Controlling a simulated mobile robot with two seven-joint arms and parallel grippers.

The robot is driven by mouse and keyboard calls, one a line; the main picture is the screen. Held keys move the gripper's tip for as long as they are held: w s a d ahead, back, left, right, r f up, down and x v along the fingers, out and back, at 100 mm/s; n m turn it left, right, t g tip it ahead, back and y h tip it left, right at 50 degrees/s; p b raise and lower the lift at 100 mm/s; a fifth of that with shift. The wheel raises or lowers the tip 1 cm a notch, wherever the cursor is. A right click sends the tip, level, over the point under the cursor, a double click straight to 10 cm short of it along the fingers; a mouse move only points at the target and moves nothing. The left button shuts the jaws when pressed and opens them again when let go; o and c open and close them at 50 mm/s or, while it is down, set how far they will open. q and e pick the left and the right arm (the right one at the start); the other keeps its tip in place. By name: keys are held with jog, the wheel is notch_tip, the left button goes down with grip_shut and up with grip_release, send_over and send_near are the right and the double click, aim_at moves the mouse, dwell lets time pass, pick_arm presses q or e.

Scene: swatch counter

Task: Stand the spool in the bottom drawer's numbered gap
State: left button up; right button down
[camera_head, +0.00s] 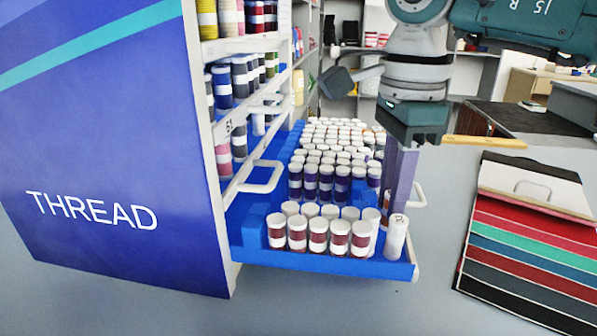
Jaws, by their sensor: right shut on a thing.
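The thread cabinet's bottom drawer (330,264) is pulled out. It is blue and holds rows of white-capped spools, with maroon spools (318,238) in the front row and purple ones (326,185) behind. My right gripper (393,208) points down over the drawer's front right corner. It is shut on a pale, white-capped spool (395,238) with a small dark mark on top. This spool is upright, right of the front row. I cannot tell whether its base touches the drawer floor. The numbered gap is not clearly visible; the fingers and spools hide that area. My left gripper is not in view.
The blue cabinet side (110,150) marked THREAD stands at left, with higher shelves of spools and white handles (265,178) close to the drawer. A striped swatch board (530,245) lies on the counter at right. A yellow bar (485,142) lies behind it.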

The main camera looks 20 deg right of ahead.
jog(key=c, duration=0.8)
grip_release()
jog(key=shift+o, duration=0.2)
notch_tip(320, 180, up, 12)
jog(key=shift+b, duration=0.35)
jog(key=shift+r, duration=0.1)
